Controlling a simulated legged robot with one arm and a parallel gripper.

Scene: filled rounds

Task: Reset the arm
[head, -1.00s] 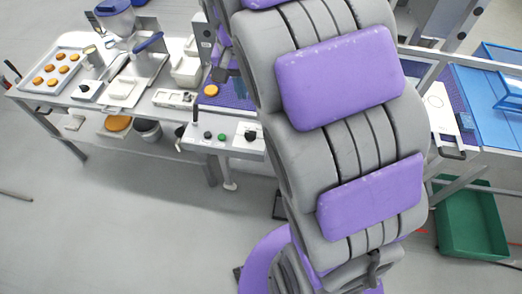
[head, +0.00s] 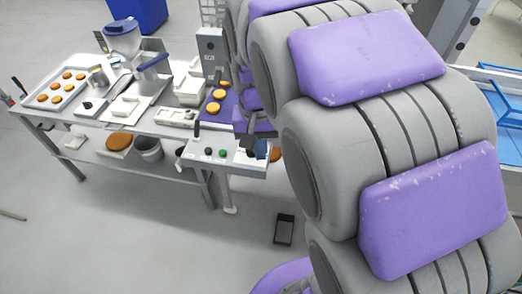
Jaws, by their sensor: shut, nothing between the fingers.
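My own grey and purple arm fills the right half of the head view, large and close. Its far end shows past the left edge of the near links, above the right end of the workbench. My gripper (head: 251,143) is small and dark there, beside the control panel (head: 224,152). It is shut and nothing shows between its fingers. The fingertips are hard to make out at this size.
A workbench (head: 90,122) at left holds a tray (head: 36,103) of several filled rounds. More rounds (head: 219,94) lie on the purple belt (head: 233,101). A blue bin (head: 152,12) stands behind. Blue equipment (head: 503,105) is at the right edge. Open floor lies in front.

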